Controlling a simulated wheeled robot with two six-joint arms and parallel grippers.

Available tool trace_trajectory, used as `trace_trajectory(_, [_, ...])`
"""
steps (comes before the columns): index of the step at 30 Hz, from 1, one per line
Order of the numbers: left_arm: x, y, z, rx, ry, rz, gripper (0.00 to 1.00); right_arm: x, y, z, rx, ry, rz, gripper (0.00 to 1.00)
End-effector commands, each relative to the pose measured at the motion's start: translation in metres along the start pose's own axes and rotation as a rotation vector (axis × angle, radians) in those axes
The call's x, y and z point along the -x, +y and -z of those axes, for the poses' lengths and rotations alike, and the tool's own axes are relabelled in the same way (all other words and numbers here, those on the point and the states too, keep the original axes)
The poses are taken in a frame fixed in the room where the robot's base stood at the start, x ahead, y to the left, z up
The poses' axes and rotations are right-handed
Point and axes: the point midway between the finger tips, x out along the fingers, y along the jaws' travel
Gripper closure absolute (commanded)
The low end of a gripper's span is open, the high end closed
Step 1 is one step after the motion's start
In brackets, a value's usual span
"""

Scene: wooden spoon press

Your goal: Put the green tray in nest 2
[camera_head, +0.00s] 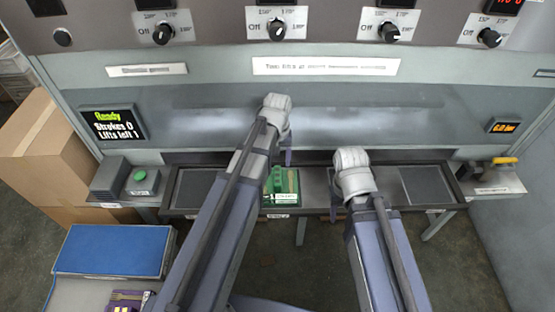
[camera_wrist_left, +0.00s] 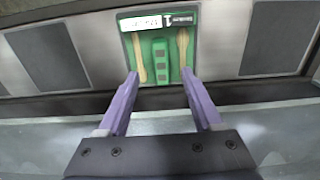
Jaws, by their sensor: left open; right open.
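The green tray (camera_head: 294,182) sits in the rack in front of the press, partly hidden by my left arm. In the left wrist view the tray (camera_wrist_left: 152,20) has a raised green block (camera_wrist_left: 160,62) in its middle, a wooden spoon on each side (camera_wrist_left: 138,58), and a white label. My left gripper (camera_head: 287,157) is open and empty. In the left wrist view its fingertips (camera_wrist_left: 160,78) are apart near the tray's edge, on either side of the block. My right gripper (camera_head: 335,206) is open, lower and to the right of the tray. I cannot read which nest is number 2.
Dark empty nest plates lie to the tray's left (camera_head: 196,188) and right (camera_head: 426,184). A green button box (camera_head: 139,177) stands at the rack's left end, a yellow-handled device (camera_head: 503,161) at its right. A blue-topped box (camera_head: 112,250) and cardboard boxes (camera_head: 55,150) are at left.

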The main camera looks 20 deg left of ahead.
Motion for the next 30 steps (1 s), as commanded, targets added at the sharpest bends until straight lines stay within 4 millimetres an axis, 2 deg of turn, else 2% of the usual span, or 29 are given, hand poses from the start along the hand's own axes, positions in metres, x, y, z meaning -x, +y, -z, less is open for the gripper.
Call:
trace_trajectory(5, [0.003,0.001,-0.002,-0.006,0.0,0.001,0.33,0.003,0.0,0.0,-0.001,0.0,0.0,0.5])
trace_trajectory(7, [0.003,0.008,-0.016,-0.048,-0.002,0.007,0.33,0.003,0.0,0.0,-0.001,0.0,0.0,0.5])
trace_trajectory(8, [0.003,0.013,-0.027,-0.081,-0.004,0.012,0.33,0.003,0.0,0.0,-0.001,0.0,0.0,0.5])
trace_trajectory(12, [0.003,0.04,-0.091,-0.298,-0.013,0.051,0.33,0.003,0.0,0.0,-0.001,0.0,0.0,0.5])
trace_trajectory(15, [0.004,0.051,-0.129,-0.444,-0.019,0.078,0.33,0.003,0.0,0.0,0.0,0.0,0.0,0.5])
trace_trajectory(18, [0.004,0.057,-0.155,-0.547,-0.024,0.097,0.33,0.003,0.0,0.0,0.0,0.0,0.0,0.5])
trace_trajectory(22, [0.004,0.06,-0.168,-0.608,-0.027,0.11,0.33,0.003,0.0,0.0,0.0,0.0,0.0,0.5])
trace_trajectory(30, [0.004,0.061,-0.167,-0.612,-0.028,0.11,0.33,0.003,0.0,0.0,0.0,0.0,0.0,0.5])
